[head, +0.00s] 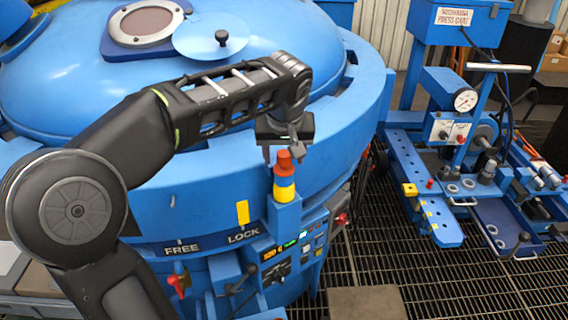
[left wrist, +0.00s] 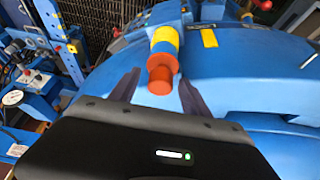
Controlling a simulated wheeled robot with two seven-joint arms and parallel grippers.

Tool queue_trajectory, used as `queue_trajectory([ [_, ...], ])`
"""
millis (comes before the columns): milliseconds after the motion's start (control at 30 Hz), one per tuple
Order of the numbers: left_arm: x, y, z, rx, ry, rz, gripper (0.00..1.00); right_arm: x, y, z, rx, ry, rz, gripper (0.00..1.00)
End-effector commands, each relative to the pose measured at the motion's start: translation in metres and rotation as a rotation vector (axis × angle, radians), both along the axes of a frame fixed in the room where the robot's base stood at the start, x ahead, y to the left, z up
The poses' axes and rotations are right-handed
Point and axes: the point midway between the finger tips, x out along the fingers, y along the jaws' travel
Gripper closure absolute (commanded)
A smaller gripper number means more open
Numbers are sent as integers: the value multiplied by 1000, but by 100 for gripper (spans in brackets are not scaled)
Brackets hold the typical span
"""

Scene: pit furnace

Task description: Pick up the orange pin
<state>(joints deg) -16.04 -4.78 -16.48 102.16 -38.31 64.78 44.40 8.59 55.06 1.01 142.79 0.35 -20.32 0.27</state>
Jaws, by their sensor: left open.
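The orange pin (head: 284,161) stands upright in a blue block on the furnace's front rim, with an orange-red knob on top and yellow and blue bands below. It also shows in the left wrist view (left wrist: 161,70), knob toward the camera, between the two dark fingers. My left gripper (head: 284,150) is open and points down just over the knob. In the left wrist view the fingers (left wrist: 157,88) stand apart on either side of the knob, and a gap shows on both sides. My right gripper is in neither view.
The blue furnace (head: 60,60) with its domed lid fills the left and middle. A yellow marker (head: 242,213) sits by the LOCK label. A control panel (head: 290,247) lies below the pin. A blue press cart (head: 420,190) stands at right on the grated floor.

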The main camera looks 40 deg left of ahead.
Motion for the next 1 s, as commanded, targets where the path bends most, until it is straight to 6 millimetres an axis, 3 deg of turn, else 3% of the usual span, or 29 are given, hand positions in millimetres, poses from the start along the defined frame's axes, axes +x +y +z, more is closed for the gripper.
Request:
queue_trajectory([
  [233, 0, 0, 0, 0, 0, 0, 46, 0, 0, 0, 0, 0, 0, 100],
  [867, 0, 0, 0, 0, 0, 0, 98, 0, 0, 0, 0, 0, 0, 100],
  [1000, 0, 0, 0, 0, 0, 0, 100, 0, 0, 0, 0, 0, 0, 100],
])
